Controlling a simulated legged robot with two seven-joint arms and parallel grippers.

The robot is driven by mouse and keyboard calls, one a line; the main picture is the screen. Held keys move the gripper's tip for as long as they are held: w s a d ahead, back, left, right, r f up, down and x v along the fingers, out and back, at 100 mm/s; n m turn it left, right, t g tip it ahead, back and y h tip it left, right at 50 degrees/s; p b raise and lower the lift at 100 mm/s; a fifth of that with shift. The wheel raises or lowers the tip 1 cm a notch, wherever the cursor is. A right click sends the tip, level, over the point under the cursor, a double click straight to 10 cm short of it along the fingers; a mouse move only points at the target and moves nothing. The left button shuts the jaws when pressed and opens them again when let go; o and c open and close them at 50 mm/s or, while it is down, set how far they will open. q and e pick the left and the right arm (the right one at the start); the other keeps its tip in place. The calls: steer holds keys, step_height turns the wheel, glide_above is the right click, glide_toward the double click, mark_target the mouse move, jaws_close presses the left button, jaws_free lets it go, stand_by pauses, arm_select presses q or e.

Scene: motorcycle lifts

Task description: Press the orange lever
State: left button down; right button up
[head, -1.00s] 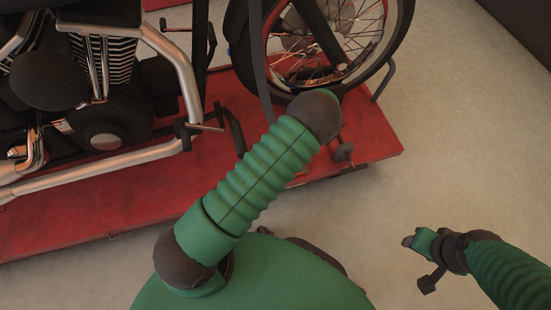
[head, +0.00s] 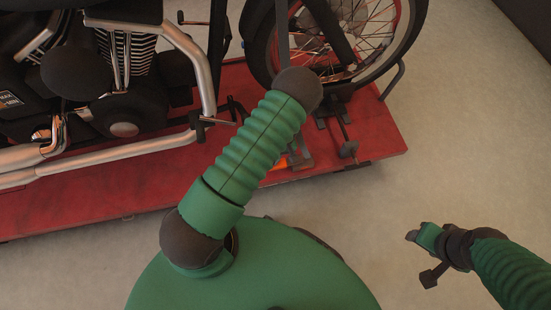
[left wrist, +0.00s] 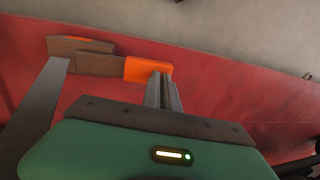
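The orange lever (head: 283,163) shows as a small orange patch beside my left arm, low on the red lift platform; the arm hides part of it. In the left wrist view an orange end (left wrist: 148,70) sits on a brown bar, just beyond the fingertips of my left gripper (left wrist: 163,82). The two fingers stand close together, with nothing seen between them. I cannot tell whether they touch the orange part. In the head view the left gripper is hidden behind its arm. My right gripper (head: 413,237) hangs over bare floor at right, away from the lift; its finger opening is unclear.
A motorcycle stands on the red platform (head: 185,180), its spoked wheel (head: 345,40) above the lever area. A grey bar (left wrist: 42,115) rises left of my left gripper in the wrist view. A dark bracket (head: 348,148) sits near the platform's right end. Floor at right is clear.

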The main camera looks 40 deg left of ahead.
arm_select(q)
step_height(320, 180, up, 5)
steer(key=p, duration=0.3)
steer(key=shift+w+f, duration=0.1)
steer(key=shift+w, duration=0.05)
step_height(320, 180, up, 9)
steer(key=p, duration=0.3)
steer(key=shift+f, duration=0.15)
steer(key=shift+d, duration=0.15)
